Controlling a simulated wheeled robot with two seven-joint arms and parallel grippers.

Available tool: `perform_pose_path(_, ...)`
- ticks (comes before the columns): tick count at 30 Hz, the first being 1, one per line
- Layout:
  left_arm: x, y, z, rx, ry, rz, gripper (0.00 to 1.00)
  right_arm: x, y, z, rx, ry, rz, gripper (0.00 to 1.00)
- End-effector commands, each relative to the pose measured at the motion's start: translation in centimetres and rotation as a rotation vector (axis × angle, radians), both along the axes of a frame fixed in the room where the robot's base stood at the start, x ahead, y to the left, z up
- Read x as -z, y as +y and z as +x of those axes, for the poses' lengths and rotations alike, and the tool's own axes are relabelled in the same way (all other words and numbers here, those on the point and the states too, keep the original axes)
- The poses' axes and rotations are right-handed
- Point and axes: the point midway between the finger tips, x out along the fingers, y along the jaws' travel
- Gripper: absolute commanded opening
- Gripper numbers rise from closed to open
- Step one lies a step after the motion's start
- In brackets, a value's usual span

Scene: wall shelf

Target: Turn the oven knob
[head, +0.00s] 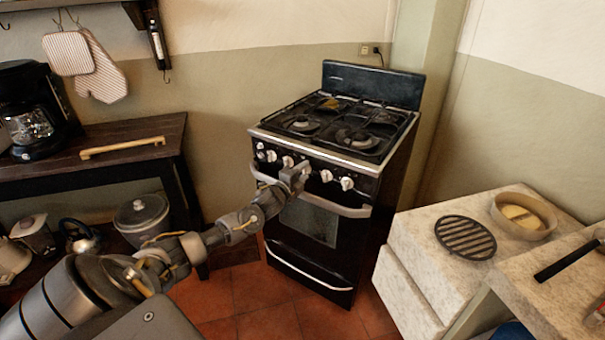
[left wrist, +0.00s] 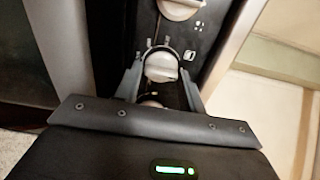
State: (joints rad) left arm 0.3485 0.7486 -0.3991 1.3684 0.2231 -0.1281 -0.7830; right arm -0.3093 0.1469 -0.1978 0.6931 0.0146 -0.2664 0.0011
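The black oven (head: 390,170) stands against the back wall, with a row of several white knobs on its front panel. My left gripper (head: 296,178) is at this panel, in front of the middle of the row. In the left wrist view, a white knob (left wrist: 162,67) lies between the tips of my left gripper (left wrist: 162,80). The fingers are apart, one on each side of it; whether they touch it is hard to tell. A second knob (left wrist: 181,8) shows beyond it, and a third (left wrist: 151,103) is partly hidden nearer the gripper. My right gripper is not in view.
An oven door handle (head: 340,210) runs just below the knobs. A marble counter (head: 415,240) with a round black grate (head: 465,237) stands at the right. A dark wooden table (head: 120,155) with a coffee maker (head: 32,110) is at the left.

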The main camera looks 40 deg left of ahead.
Motion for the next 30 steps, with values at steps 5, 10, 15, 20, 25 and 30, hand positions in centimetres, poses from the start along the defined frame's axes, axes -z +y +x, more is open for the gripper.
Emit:
perform_pose_path(5,0.0,0.0,0.0,0.0,0.0,-0.001,0.58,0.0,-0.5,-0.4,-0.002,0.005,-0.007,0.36)
perform_pose_path(10,0.0,0.0,0.0,0.0,0.0,-0.001,0.58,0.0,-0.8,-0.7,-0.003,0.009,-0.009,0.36)
perform_pose_path(15,0.1,0.0,-0.7,0.0,0.001,0.0,0.58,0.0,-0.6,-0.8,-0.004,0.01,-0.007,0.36)
perform_pose_path(20,0.1,-0.3,-3.3,0.002,0.002,0.0,0.58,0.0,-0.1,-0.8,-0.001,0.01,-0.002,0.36)
perform_pose_path(25,0.2,-0.7,-6.7,0.002,0.003,0.0,0.58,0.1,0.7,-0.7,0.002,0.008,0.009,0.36)
perform_pose_path(30,0.2,-1.0,-9.2,0.001,0.003,0.0,0.58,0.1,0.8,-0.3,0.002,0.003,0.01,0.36)
